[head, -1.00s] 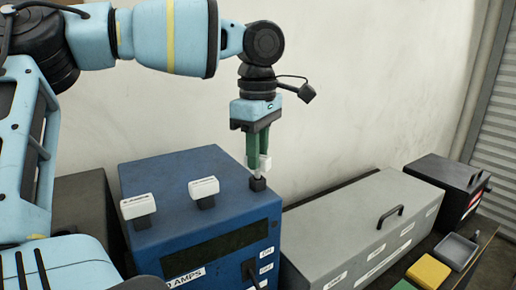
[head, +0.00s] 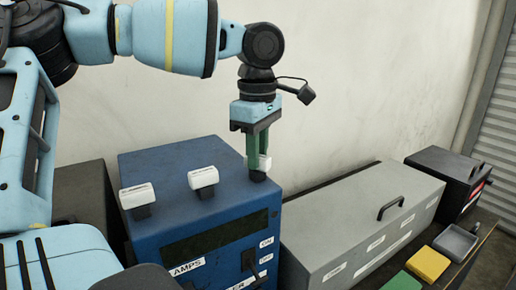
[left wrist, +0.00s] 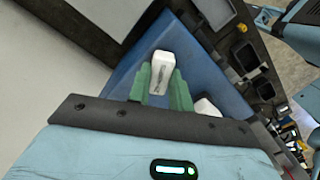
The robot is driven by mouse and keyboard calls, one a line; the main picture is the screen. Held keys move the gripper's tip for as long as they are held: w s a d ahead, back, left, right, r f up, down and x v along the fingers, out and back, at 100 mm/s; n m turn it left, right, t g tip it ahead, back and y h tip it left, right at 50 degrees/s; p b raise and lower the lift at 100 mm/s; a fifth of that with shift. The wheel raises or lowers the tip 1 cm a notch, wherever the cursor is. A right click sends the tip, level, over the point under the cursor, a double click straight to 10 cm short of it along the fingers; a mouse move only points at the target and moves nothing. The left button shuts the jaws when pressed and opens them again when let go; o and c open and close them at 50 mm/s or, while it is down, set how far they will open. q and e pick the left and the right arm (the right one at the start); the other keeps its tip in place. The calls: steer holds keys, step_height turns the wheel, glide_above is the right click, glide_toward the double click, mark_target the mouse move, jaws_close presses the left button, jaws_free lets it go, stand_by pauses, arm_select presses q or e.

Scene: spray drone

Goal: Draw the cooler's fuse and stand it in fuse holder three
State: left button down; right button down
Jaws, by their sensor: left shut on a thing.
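My left gripper (head: 258,163) points down over the right end of the blue box (head: 165,163). Its green fingers are shut on a white-capped fuse (head: 265,162). The fuse is upright at the right-hand black fuse holder (head: 257,177), with its cap just above it and no clear gap showing. Whether it is fully seated I cannot tell. In the left wrist view the white cap (left wrist: 162,66) sits between the green fingers (left wrist: 160,88). Its lettering is too small to read. My right gripper is not in view.
Two other white-capped fuses, one at the left (head: 137,195) and one in the middle (head: 203,178), stand in black holders on the blue box. A long grey box (head: 345,215) with a handle is at right.

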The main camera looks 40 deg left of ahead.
arm_select(q)
steer(key=c, duration=1.2)
jaws_free()
steer(key=shift+r+b, duration=0.35)
steer(key=shift+r, duration=3.55)
